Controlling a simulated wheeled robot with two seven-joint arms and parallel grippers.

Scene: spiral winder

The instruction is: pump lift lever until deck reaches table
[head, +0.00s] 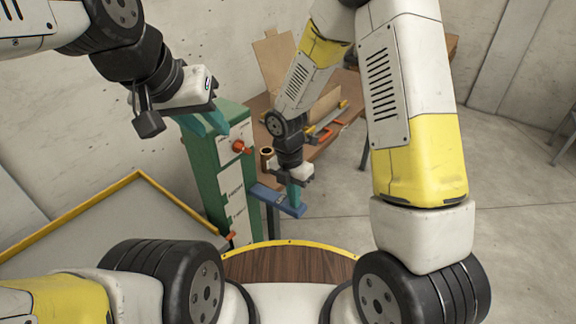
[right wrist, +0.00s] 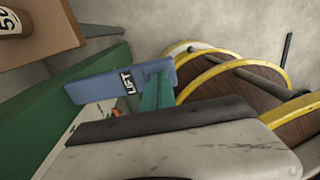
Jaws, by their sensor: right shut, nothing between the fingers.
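The blue lift lever (head: 278,200) sticks out from the front of a green cabinet (head: 207,165). In the right wrist view the blue lever (right wrist: 95,88) carries the word LIFT. My right gripper (head: 295,196) points down at the lever's outer part, its teal fingers shut and empty; I cannot tell whether they touch it. The fingers (right wrist: 157,88) also show in the right wrist view, beside the label. My left gripper (head: 207,124) is open and empty above the cabinet's top left. A grey deck with a yellow rim (head: 82,222) lies at the lower left.
A brown table (head: 327,145) with boards and tools stands behind the cabinet. Orange knobs (head: 239,146) stick out of the cabinet's front. A small brown roll (head: 266,152) stands near the table's left edge. Open floor (head: 335,221) lies to the right of the lever.

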